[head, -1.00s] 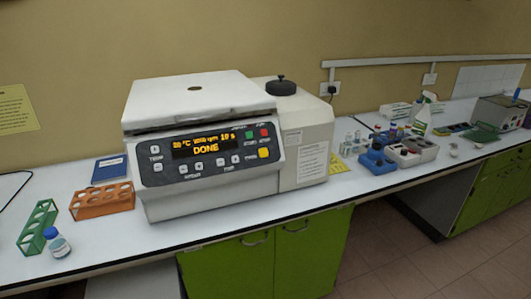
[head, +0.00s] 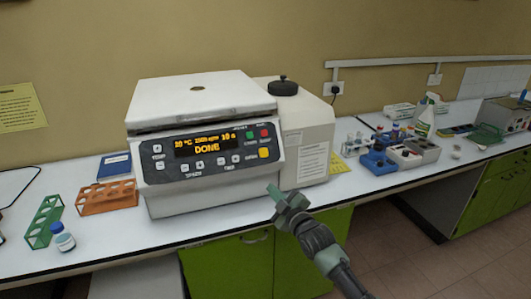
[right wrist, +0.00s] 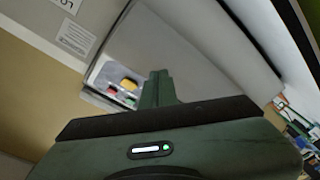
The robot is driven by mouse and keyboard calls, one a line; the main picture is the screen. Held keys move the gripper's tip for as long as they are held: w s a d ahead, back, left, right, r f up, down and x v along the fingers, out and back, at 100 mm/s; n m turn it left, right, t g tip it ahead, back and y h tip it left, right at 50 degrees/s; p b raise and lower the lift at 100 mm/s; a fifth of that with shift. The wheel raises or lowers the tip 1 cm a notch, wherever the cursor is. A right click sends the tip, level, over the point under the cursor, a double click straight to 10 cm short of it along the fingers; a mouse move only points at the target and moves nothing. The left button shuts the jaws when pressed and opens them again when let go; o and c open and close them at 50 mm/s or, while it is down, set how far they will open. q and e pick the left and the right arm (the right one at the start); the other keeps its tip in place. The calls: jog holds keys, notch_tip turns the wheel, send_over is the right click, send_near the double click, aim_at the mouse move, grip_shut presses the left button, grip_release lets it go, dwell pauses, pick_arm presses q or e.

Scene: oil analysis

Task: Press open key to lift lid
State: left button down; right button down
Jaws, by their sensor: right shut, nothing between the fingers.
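The white centrifuge (head: 203,195) stands on the bench with its lid (head: 195,97) down. Its dark front panel (head: 162,178) has a display (head: 203,146) with orange text reading DONE. At the panel's right end are a yellow key (head: 264,153), a red key and a green key; their small labels are hard to read. My green right gripper (head: 277,192) is shut and empty, in front of and below the yellow key, apart from it in the head view. In the right wrist view its closed fingers (right wrist: 158,87) show beside the yellow key (right wrist: 128,84). My left gripper is out of view.
Blue and grey racks (head: 378,165) stand further right.

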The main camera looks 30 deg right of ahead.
aim_at(263, 152)
notch_tip(263, 152, up, 14)
jog(key=n+t, duration=0.1)
jog(key=t, duration=0.1)
jog(key=shift+s+d+n+t, duration=0.35)
jog(key=shift+n+t, duration=0.05)
jog(key=shift+f, duration=0.15)
jog(key=w+d+f+b, duration=0.1)
jog(key=w+f+b, duration=0.3)
jog(key=w+b, duration=0.3)
jog(key=shift+d+f, duration=0.35)
jog(key=shift+f, duration=0.05)
jog(key=shift+w, duration=0.1)
jog(key=shift+w+b, duration=0.1)
jog(key=shift+b, duration=0.25)
dwell(0.9)
jog(key=shift+w+d+f, duration=0.1)
jog(key=shift+w+f, duration=0.1)
jog(key=shift+w, duration=0.05)
